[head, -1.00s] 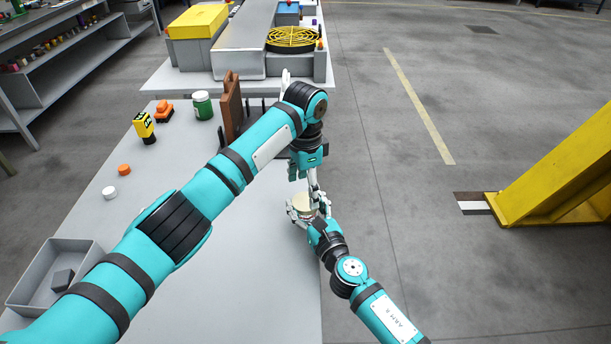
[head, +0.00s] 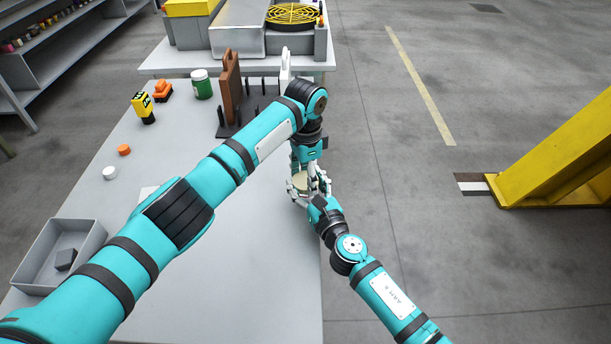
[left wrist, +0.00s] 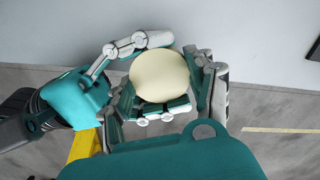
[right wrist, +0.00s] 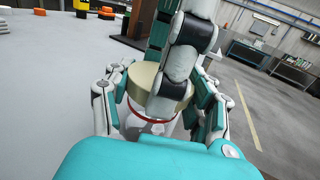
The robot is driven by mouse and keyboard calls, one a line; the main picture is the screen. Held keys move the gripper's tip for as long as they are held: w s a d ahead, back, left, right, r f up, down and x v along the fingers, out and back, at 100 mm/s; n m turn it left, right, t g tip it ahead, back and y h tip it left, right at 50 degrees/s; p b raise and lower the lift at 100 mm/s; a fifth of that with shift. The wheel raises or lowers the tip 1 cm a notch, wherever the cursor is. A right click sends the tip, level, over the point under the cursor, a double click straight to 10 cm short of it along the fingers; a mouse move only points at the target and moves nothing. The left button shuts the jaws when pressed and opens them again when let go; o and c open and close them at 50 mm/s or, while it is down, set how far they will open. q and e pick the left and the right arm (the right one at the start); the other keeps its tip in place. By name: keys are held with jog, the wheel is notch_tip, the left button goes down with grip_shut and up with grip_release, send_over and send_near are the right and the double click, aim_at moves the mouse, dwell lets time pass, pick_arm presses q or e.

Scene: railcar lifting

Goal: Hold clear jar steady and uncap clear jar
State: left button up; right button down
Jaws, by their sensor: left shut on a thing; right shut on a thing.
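The clear jar (right wrist: 150,126) shows partly in the right wrist view, with a red ring under its broad cream lid (right wrist: 144,76). The lid is seen from above in the left wrist view (left wrist: 160,75) and partly in the head view (head: 299,182). My right gripper (right wrist: 160,108) is shut on the jar, its fingers on both sides of it. My left gripper (left wrist: 162,92) comes from above and is shut on the lid; one finger crosses in front of it in the right wrist view. Fingers hide much of the jar, and I cannot tell whether its base touches the table.
The grey table (head: 240,270) has its right edge close beside the jar. A grey bin (head: 57,250), white cap (head: 109,173), orange cap (head: 123,150), yellow-black tool (head: 143,106) and green jar (head: 202,86) stand to the left. A brown board (head: 230,85) stands in a rack behind.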

pick_arm(q)
jog(key=shift+c, duration=1.4)
jog(key=shift+o, duration=0.4)
jog(key=shift+n, duration=1.7)
jog(key=o, duration=1.3)
jog(key=shift+c, duration=0.2)
jog(key=shift+r, duration=2.35)
jog(key=shift+c, duration=0.2)
notch_tip(320, 180, up, 3)
jog(key=m, duration=0.3)
jog(key=shift+f, duration=3.9)
